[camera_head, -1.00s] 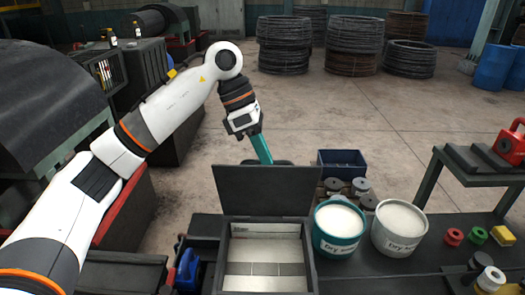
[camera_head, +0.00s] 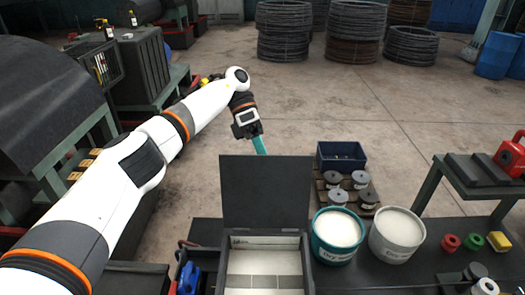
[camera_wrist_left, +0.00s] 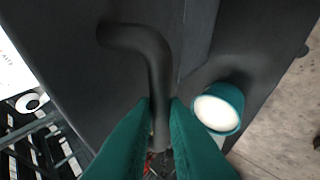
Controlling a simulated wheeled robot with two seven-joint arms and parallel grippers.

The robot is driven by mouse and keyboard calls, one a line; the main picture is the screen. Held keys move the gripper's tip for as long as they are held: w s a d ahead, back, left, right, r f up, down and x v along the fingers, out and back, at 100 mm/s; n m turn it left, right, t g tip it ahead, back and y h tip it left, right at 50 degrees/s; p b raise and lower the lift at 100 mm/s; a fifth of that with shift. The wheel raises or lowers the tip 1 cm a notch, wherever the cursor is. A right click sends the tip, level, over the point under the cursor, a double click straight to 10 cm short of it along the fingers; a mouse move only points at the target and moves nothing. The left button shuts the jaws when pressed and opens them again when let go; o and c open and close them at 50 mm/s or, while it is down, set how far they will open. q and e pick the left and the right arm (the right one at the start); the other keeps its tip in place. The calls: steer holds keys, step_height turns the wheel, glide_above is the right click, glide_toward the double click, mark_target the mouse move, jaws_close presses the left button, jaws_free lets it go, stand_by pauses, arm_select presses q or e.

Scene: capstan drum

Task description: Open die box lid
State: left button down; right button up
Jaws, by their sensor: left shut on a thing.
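The die box (camera_head: 308,262) stands open at the bottom middle of the head view, with pale rows inside. Its dark lid (camera_head: 265,195) stands raised at the back edge, its inner face toward me. My left gripper (camera_head: 260,145) is behind the lid's top edge, its fingertips hidden there. In the left wrist view, its teal fingers (camera_wrist_left: 162,108) are shut on a bent black handle (camera_wrist_left: 140,38) on the dark lid panel (camera_wrist_left: 75,70). My right gripper is not in view.
A teal bucket (camera_head: 322,250) and a white bucket (camera_head: 388,255) stand close to the box's right. A blue bin (camera_head: 341,150) and several grey spools (camera_head: 360,180) are behind them. A blue object (camera_head: 188,278) lies to the box's left. Open floor lies behind the lid.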

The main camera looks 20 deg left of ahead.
arm_select(q)
steer(key=shift+a+f, duration=0.1)
steer(key=shift+f, duration=0.55)
steer(key=c, duration=1.7)
jaws_free()
steer(key=shift+c, duration=0.2)
steer(key=shift+o, duration=1.4)
steer(key=shift+w, duration=0.1)
steer(key=shift+w+p, duration=0.2)
steer(key=shift+p, duration=0.1)
steer(key=shift+r, duration=0.15)
